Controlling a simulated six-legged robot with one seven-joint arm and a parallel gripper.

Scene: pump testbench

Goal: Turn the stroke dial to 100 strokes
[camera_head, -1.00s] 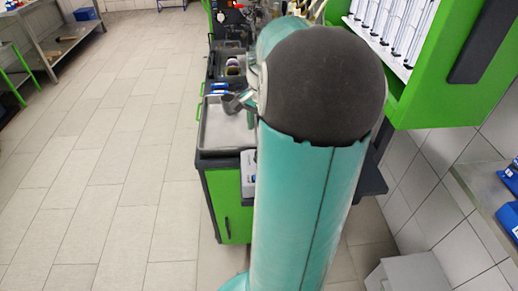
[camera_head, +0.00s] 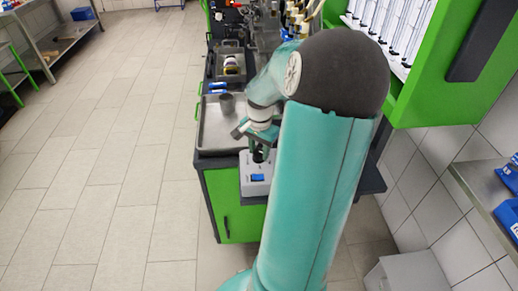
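My teal arm fills the middle of the view and hides much of the bench behind it. Its end, my gripper (camera_head: 259,153), is small and points down over a light grey box (camera_head: 255,187) with a blue switch (camera_head: 257,178) at the near end of the bench. Whether the fingers are open, shut or touching the box cannot be told. I cannot make out a stroke dial; a dark part at the fingertips is too small to identify.
A metal tray (camera_head: 207,128) with a dark grey cup (camera_head: 227,104) lies on the green and black bench (camera_head: 236,218). Hoses and fittings stand at its far end. A green cabinet (camera_head: 443,103) is at the right. The tiled floor (camera_head: 110,150) at the left is clear.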

